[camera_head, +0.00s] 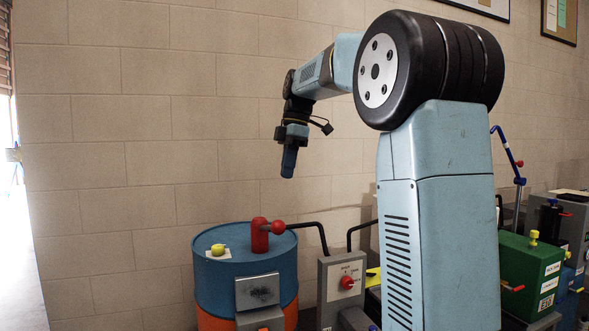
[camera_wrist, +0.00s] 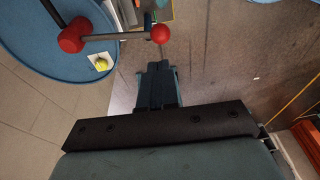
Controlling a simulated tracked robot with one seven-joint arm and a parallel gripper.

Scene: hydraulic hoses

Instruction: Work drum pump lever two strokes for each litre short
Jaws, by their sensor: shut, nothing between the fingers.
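A blue drum (camera_head: 215,285) with an orange lower band stands below my arm in the head view. A red pump body (camera_head: 260,238) rises from its lid, with a lever ending in a red ball (camera_head: 278,227). In the wrist view the pump body (camera_wrist: 72,38) is at upper left; the lever bar (camera_wrist: 118,36) runs right to the red ball (camera_wrist: 160,33). My gripper (camera_head: 288,172) hangs pointing down, clear above the ball, touching nothing. Its blue fingers (camera_wrist: 158,68) are shut and empty. A grey panel (camera_head: 258,291) is on the drum's front; its markings are unreadable.
A yellow cap (camera_head: 218,250) sits on a pale tag on the lid. A grey box with a red knob (camera_head: 347,283) stands right of the drum, with black hoses nearby. A block wall is behind; air around my gripper is free.

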